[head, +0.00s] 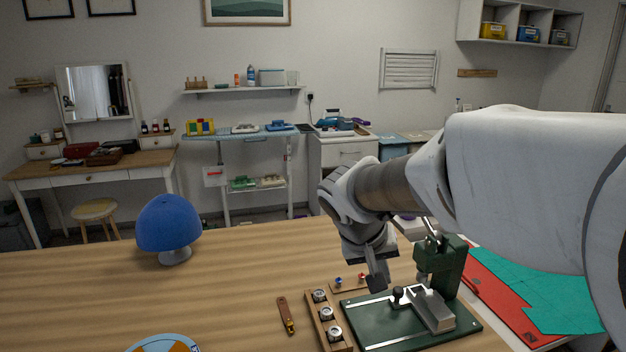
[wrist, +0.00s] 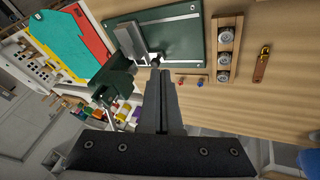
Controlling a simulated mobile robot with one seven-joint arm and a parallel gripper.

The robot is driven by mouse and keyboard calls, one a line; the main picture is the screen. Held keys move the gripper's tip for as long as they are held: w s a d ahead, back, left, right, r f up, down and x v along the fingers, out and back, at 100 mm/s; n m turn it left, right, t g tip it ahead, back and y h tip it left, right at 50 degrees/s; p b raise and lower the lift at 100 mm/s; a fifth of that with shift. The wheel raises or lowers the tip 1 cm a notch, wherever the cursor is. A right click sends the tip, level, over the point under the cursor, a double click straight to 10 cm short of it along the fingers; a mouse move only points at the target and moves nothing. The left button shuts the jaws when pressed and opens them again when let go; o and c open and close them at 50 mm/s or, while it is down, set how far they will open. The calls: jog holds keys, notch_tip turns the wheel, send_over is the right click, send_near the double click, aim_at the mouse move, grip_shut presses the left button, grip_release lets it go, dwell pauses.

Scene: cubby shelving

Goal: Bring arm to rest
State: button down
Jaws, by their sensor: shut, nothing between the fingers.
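My gripper (head: 377,283) hangs from my arm above the right part of the wooden table (head: 90,290). In the wrist view its fingers (wrist: 162,78) are together with nothing between them. The machine also shows in the wrist view (wrist: 118,72), close beside the fingers. Whether the fingers touch anything is not clear.
A blue dome (head: 168,222) stands at left. A red and teal mat (head: 540,290) lies right. The table's left middle is clear.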

jog(key=s+r+y+p, duration=0.2)
jog(key=s+r, duration=0.1)
jog(key=s, duration=0.6)
jog(key=s+r+n+t+y+p, duration=0.1)
jog(key=s+r+y+p, duration=0.1)
jog(key=s, duration=0.8)
jog(key=shift+s+d+r, duration=0.15)
jog(key=shift+d+r, duration=0.2)
jog(key=shift+r, duration=0.5)
